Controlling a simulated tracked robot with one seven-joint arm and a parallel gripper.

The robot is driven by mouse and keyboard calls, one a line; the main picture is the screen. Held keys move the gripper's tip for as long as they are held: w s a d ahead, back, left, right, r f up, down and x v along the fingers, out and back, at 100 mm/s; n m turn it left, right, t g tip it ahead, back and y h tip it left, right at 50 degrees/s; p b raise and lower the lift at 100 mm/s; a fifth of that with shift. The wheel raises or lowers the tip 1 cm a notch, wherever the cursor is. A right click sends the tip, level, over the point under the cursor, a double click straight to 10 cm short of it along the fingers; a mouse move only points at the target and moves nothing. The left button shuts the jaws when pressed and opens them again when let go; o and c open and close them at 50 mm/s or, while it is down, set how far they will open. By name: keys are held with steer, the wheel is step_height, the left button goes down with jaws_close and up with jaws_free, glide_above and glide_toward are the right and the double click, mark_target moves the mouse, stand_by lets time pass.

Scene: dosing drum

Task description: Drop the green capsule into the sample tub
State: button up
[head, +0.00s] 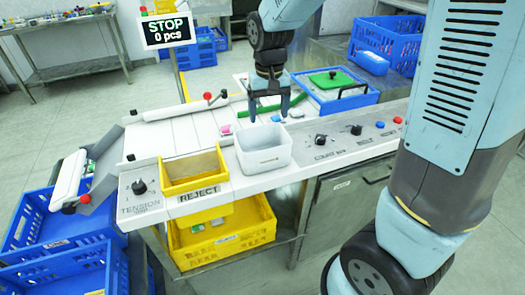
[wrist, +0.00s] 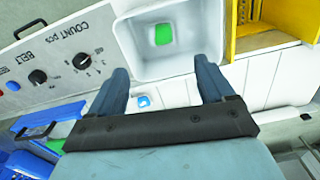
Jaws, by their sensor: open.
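The sample tub (head: 263,160) is a white open box on the front of the machine, right of the yellow reject bin. In the wrist view the tub (wrist: 190,62) is at the top, and the green capsule (wrist: 163,34) lies inside on its floor. The head view does not show the capsule; the tub's walls hide it. My gripper (head: 268,119) is open and empty, just behind and above the tub. In the wrist view my gripper (wrist: 161,67) has its two fingers spread apart, with nothing between them.
A blue capsule (head: 276,118) and a pink one (head: 226,129) lie on the white surface behind the tub. The yellow reject bin (head: 190,182) is close on the left. Control knobs (head: 321,139) are on the right. A blue box with a green lid (head: 335,95) stands behind.

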step_height(320, 180, up, 13)
stand_by(0.4)
steer(key=shift+r, duration=0.1)
steer(key=s+d+r+m+t, duration=0.1)
steer(key=s+d+t, duration=0.4)
steer(key=s+d, duration=1.1)
steer(key=shift+s+d+r+m+t, duration=0.15)
steer(key=shift+s+r+m+t, duration=0.15)
steer(key=shift+s+r+m, duration=0.25)
